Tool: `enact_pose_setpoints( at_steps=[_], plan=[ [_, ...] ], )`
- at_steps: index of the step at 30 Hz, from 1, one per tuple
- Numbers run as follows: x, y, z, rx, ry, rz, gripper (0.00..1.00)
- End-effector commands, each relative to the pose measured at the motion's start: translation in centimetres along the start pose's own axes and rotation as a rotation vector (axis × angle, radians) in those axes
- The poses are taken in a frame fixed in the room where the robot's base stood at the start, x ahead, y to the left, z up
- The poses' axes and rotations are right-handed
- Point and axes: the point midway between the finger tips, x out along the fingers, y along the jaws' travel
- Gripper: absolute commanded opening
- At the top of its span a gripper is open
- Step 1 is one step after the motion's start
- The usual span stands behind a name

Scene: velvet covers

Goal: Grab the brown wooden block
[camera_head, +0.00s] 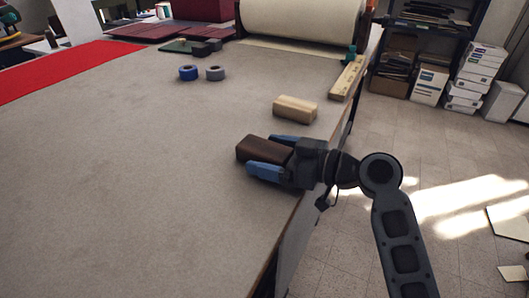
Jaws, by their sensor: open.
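A dark brown wooden block (262,149) lies on the grey-beige table near its right edge. My gripper (267,153) reaches in from the right, low over the table. Its two blue fingers are open, one on the far side and one on the near side of the block. The block's right end sits between the fingers and its left end sticks out past them. I cannot tell whether either finger touches the block.
A light wooden block (295,108) lies behind my gripper. A long wooden piece (347,78) lies along the table's right edge. Blue tape (188,73) and grey tape (215,73) sit further back. The table's left and front are clear.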

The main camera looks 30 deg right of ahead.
Motion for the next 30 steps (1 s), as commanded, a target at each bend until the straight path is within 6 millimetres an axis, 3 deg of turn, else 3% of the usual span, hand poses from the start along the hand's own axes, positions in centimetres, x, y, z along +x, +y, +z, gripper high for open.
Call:
enact_pose_setpoints(
  at_steps=[2,20,30],
  plan=[
    [-0.02,0.0,0.01,0.0,0.0,0.0,0.86],
    [-0.04,0.0,0.03,0.001,-0.001,0.0,0.29],
    [-0.08,0.02,-0.37,0.0,0.001,0.0,0.28]
  ],
)
